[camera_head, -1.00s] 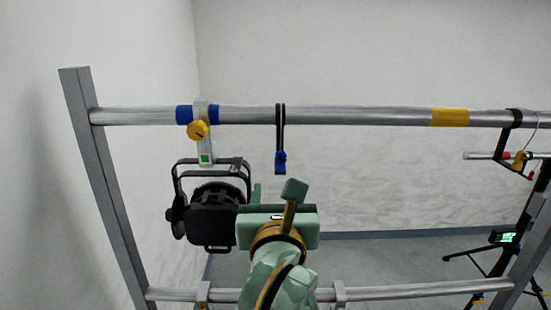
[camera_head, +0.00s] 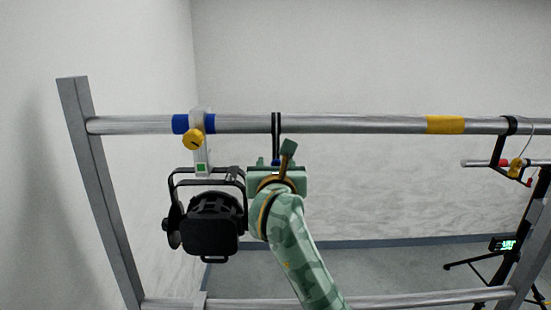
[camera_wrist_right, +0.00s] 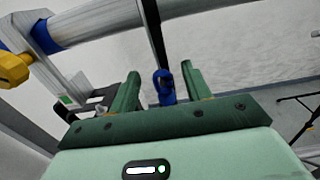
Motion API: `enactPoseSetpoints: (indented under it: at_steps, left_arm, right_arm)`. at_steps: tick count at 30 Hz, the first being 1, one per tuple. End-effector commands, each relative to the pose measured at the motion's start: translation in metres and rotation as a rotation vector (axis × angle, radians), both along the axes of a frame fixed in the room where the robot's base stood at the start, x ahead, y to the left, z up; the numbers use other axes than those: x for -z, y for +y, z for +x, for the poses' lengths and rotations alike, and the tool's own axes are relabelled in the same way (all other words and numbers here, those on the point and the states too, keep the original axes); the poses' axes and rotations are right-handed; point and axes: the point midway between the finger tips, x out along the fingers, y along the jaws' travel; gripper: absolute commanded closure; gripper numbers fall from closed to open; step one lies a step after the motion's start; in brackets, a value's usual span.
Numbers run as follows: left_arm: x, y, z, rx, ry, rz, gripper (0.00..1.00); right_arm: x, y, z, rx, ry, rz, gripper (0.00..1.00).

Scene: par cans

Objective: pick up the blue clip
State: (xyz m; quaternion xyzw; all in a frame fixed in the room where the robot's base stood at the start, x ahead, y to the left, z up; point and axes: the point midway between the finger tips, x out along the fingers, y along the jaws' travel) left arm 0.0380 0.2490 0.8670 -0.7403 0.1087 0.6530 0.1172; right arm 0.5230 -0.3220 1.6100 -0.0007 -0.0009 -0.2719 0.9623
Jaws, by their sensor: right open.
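The blue clip (camera_wrist_right: 165,87) hangs at the lower end of a black strap (camera_head: 276,126) looped over the upper metal bar (camera_head: 350,124). In the right wrist view it shows between the two green fingers of my right gripper (camera_wrist_right: 160,72), apart from both. In the head view my right gripper (camera_head: 276,168) is just below the bar, in front of the clip and hiding most of it. The gripper is open and holds nothing. My left gripper is not in view.
A black par can (camera_head: 212,225) hangs from the bar just left of my right gripper, on a clamp with a yellow knob (camera_head: 193,139). Yellow tape (camera_head: 445,125) marks the bar further right. A lower rail (camera_head: 430,298) runs below. A stand (camera_head: 490,262) is at the right.

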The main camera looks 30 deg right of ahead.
Motion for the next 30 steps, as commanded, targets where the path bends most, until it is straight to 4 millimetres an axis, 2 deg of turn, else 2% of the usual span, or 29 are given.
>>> enactPoseSetpoints:
  at_steps: [4, 10, 11, 15, 16, 26, 30]
  left_arm:
    - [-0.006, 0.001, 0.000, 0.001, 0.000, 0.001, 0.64]
    - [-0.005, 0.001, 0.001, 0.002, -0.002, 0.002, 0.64]
    - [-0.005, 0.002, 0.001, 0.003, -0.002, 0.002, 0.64]
    - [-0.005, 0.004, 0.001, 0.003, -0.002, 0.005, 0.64]
    - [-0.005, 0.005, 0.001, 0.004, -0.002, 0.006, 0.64]
    - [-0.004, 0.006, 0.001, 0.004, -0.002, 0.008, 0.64]
    - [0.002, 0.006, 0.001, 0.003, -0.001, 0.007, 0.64]
  right_arm:
    - [0.000, -0.008, 0.013, 0.001, 0.002, -0.001, 0.52]
    - [0.002, -0.008, 0.014, 0.000, 0.000, 0.000, 0.52]
    - [0.002, -0.008, 0.014, 0.000, 0.001, 0.001, 0.55]
    - [0.002, -0.008, 0.014, -0.001, 0.001, 0.001, 0.94]
    - [0.002, -0.008, 0.014, -0.001, 0.001, 0.001, 1.00]
    - [0.000, -0.008, 0.014, 0.000, -0.001, -0.001, 1.00]
    - [-0.009, -0.008, 0.014, -0.001, -0.004, 0.001, 1.00]
